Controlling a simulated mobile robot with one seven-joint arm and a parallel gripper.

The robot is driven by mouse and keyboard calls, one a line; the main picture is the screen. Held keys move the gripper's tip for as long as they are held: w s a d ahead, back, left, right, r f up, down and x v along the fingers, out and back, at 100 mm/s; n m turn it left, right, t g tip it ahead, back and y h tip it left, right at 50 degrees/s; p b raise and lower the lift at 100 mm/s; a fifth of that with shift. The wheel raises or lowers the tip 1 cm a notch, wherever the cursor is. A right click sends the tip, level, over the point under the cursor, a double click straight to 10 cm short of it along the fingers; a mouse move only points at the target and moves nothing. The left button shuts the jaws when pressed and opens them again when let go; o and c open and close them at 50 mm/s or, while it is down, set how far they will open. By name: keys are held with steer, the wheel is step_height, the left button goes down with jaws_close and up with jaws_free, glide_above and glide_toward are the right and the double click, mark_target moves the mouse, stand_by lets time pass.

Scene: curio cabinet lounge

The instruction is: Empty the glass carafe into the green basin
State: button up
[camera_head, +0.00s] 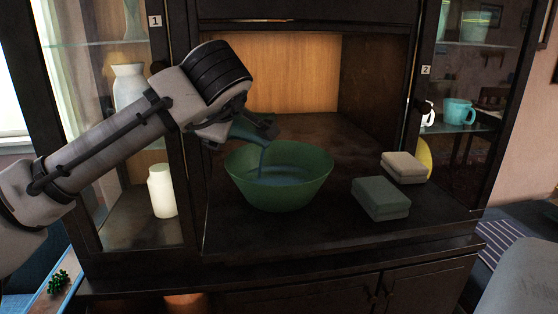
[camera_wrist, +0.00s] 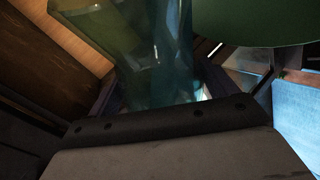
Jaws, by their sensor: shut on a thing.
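The green basin (camera_head: 255,190) stands on the dark shelf in the middle of the cabinet, with blue liquid (camera_head: 285,178) inside. The glass carafe (camera_head: 252,131) is tilted over the basin's left rim, and a blue stream runs from its mouth into the basin. My gripper (camera_head: 232,122) is shut on the carafe at the upper left of the basin; its fingers are mostly hidden by my wrist. In the wrist view the carafe (camera_wrist: 150,50) fills the upper middle, and the green basin (camera_wrist: 255,20) shows at the top right.
A dark green box (camera_head: 381,200) and a pale box (camera_head: 404,167) lie right of the basin, with a yellow thing (camera_head: 424,155) behind. Glass side compartments flank the niche; a white jar (camera_head: 161,190) stands in the left one, a turquoise mug (camera_head: 458,112) in the right.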

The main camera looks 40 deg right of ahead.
steer(key=shift+s+r, duration=0.1)
steer(key=shift+r, duration=0.05)
stand_by(0.5)
steer(key=shift+d+r, duration=0.1)
steer(key=shift+w+a+f+n+g+h+b, duration=0.15)
steer(key=shift+w+f+n+g+b, duration=0.1)
steer(key=shift+f+g, duration=0.2)
steer(key=shift+w+a+f+n+g+h+b, duration=0.15)
steer(key=shift+w+f+n+g, duration=0.15)
steer(key=shift+f, duration=0.25)
steer(key=shift+s, duration=0.2)
